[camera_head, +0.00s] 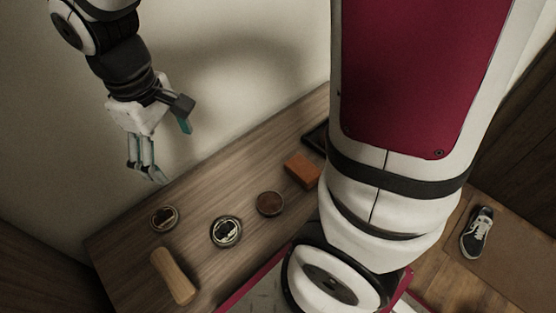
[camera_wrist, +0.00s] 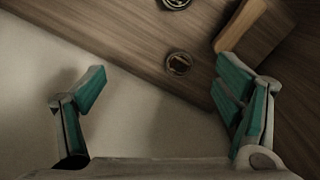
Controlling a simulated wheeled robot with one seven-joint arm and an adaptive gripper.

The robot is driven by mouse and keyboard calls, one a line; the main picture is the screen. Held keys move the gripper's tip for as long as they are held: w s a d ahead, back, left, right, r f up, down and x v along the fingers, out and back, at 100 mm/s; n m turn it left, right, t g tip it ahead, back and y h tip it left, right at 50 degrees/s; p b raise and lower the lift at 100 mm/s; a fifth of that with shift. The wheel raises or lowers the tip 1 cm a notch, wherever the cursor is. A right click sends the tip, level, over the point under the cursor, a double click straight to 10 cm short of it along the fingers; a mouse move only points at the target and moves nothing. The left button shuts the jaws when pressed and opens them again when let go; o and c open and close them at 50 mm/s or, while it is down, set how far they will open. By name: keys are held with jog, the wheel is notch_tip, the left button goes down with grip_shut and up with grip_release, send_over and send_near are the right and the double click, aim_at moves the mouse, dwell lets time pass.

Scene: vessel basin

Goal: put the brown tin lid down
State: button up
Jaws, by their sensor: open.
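A small round disc with a brownish rim and a dark label, which looks like the brown tin lid (camera_head: 164,218), lies flat on the wooden bench. It also shows in the wrist view (camera_wrist: 180,64), lying on the bench beyond my fingertips. A round brown tin (camera_head: 270,203) stands farther right on the bench; its top looks plain brown. My gripper (camera_head: 147,177) is above the bench's wall side, up and left of the disc and apart from it. In the wrist view its teal-padded fingers (camera_wrist: 160,78) are spread wide with nothing between them.
A larger round tin with a pale rim (camera_head: 226,232) stands between the disc and the brown tin. A wooden-backed brush (camera_head: 175,276) lies at the bench's near side. An orange-brown block (camera_head: 302,171) and a dark tray (camera_head: 316,138) are farther right. A shoe (camera_head: 477,233) is at far right.

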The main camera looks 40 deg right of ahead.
jog(key=s+d+r+m, duration=0.2)
jog(key=s+r, duration=0.1)
jog(key=s, duration=0.4)
jog(key=s+d+r+m, duration=0.2)
jog(key=s+d, duration=0.1)
jog(key=s, duration=0.5)
jog(key=s+d+r+m, duration=0.2)
jog(key=s+r, duration=0.1)
jog(key=s, duration=0.4)
jog(key=shift+s+d+r+y, duration=0.15)
jog(key=shift+s+r+y, duration=0.15)
jog(key=shift+s, duration=0.1)
notch_tip(320, 180, up, 32)
jog(key=t+p, duration=0.4)
jog(key=p, duration=2.6)
jog(key=shift+d+f, duration=0.2)
jog(key=shift+d, duration=0.05)
